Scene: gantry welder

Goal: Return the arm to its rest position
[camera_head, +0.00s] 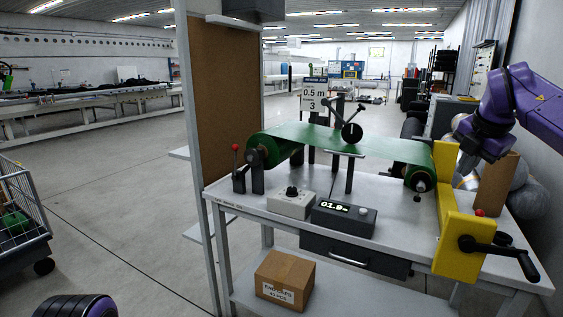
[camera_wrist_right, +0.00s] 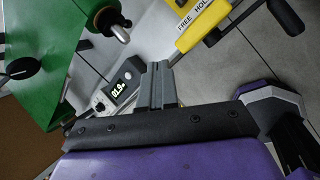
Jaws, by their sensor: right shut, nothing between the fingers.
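My right arm (camera_head: 510,105) is purple and comes in from the right edge in the head view, raised above the right end of a bench with a green web machine. My right gripper (camera_wrist_right: 158,72) shows in the right wrist view; its two grey fingers are together with nothing between them. The fingers appear apart from the bench items beyond them, including a meter (camera_wrist_right: 118,88) with a lit display. In the head view the fingertips are hard to make out.
The bench (camera_head: 400,195) carries the green web (camera_head: 335,140), a meter (camera_head: 343,217) reading about 01.9, and a yellow housing (camera_head: 460,240) with a black crank (camera_head: 500,254) close below my right arm. A cardboard box (camera_head: 285,278) sits on the lower shelf. Open floor lies left.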

